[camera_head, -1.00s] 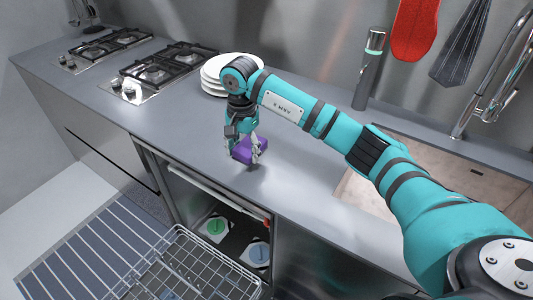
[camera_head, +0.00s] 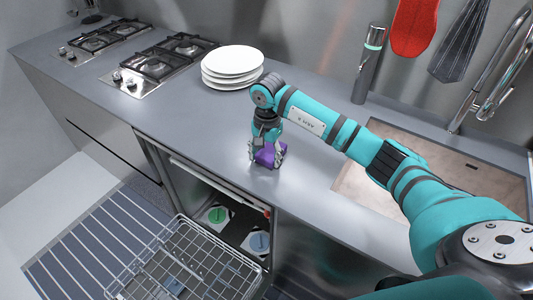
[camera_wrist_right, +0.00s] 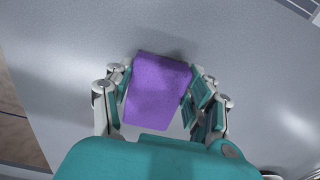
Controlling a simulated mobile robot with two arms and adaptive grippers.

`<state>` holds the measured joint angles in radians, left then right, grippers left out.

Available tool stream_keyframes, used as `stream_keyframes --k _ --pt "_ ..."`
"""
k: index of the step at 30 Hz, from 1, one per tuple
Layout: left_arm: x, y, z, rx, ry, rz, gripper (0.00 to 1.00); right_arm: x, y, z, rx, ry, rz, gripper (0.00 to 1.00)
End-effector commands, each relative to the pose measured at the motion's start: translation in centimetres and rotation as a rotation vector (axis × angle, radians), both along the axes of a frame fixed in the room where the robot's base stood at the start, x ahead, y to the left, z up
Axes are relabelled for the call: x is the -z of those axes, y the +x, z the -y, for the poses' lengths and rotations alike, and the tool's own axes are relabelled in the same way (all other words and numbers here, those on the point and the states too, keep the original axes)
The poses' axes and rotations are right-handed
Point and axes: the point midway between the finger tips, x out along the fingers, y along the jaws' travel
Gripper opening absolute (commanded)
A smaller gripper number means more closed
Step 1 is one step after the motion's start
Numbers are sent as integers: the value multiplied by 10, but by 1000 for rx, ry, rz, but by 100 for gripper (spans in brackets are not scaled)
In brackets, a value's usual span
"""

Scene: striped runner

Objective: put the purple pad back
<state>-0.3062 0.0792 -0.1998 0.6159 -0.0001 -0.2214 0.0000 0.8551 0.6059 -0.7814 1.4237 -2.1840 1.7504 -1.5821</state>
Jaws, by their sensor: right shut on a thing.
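The purple pad (camera_head: 266,154) is a small block at the counter in the head view, right of the plates. It also shows in the right wrist view (camera_wrist_right: 158,90), between the two fingers. My right gripper (camera_head: 267,156) points down and is shut on the pad; in the wrist view the fingers (camera_wrist_right: 160,100) lie along its left and right sides. I cannot tell whether the pad touches the counter or hangs just above it. My left gripper does not show.
A stack of white plates (camera_head: 232,68) stands behind and left of the pad. Two gas hobs (camera_head: 160,65) lie further left. The sink (camera_head: 440,185) is at the right. Below the front edge, the dishwasher is open with its wire rack (camera_head: 180,265) out. Bare counter (camera_head: 205,125) lies left of the pad.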

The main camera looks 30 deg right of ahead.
Motion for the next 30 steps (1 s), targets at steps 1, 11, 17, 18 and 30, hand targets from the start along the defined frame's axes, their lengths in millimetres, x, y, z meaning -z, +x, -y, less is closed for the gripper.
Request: stream_keyframes --k 1,11,17,18,30 --pt "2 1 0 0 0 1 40 1 0 0 0 0 0 58" --pt "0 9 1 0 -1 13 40 1 0 0 0 0 0 78" --pt "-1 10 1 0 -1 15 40 -4 1 0 0 0 2 78" --pt "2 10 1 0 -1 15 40 -8 1 0 0 -1 3 78" --pt "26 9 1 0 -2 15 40 -88 1 2 1 -1 5 78"
